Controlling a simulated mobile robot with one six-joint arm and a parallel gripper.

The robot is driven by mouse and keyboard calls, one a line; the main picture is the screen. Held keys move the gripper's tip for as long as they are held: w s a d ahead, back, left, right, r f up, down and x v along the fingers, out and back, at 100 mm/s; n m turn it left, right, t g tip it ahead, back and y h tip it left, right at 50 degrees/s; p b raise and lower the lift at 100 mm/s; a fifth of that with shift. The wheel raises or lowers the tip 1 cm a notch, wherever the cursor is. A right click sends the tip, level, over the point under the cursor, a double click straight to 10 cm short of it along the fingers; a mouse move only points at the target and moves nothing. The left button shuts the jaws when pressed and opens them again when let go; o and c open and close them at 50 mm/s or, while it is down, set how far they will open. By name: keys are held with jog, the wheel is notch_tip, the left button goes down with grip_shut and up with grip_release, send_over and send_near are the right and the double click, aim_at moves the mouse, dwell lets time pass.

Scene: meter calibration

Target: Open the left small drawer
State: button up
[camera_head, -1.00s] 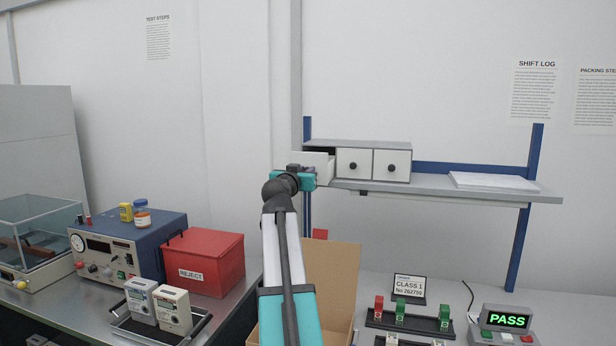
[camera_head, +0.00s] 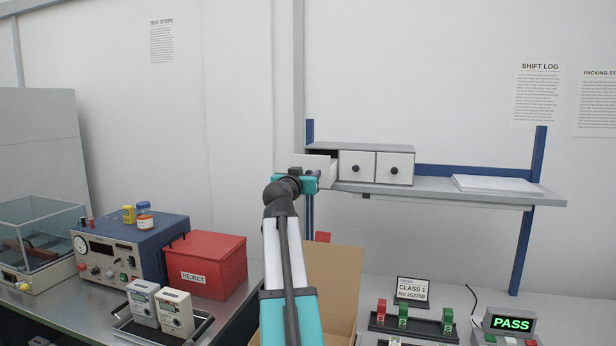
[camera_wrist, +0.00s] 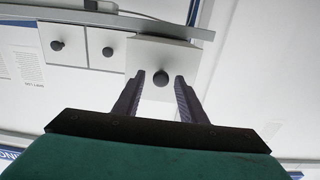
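The left small drawer (camera_head: 315,166) is the leftmost of three in the grey cabinet on the shelf. It stands partly pulled out, with a dark opening above its front. In the wrist view, which shows the cabinet upside down, its front (camera_wrist: 177,55) stands out from the others and its round dark knob (camera_wrist: 160,78) is between the fingertips. My gripper (camera_wrist: 161,84) is open, with a finger on each side of the knob and gaps visible.
Two shut drawers with dark knobs, the middle one (camera_head: 356,165) and the right one (camera_head: 394,167), sit beside it. Papers (camera_head: 495,183) lie on the shelf (camera_head: 430,190). Below are an open cardboard box (camera_head: 333,285) and a red reject bin (camera_head: 206,266).

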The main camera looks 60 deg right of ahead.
jog(key=b+v, duration=0.3)
jog(key=v, duration=1)
jog(key=shift+a, duration=0.15)
dwell(0.3)
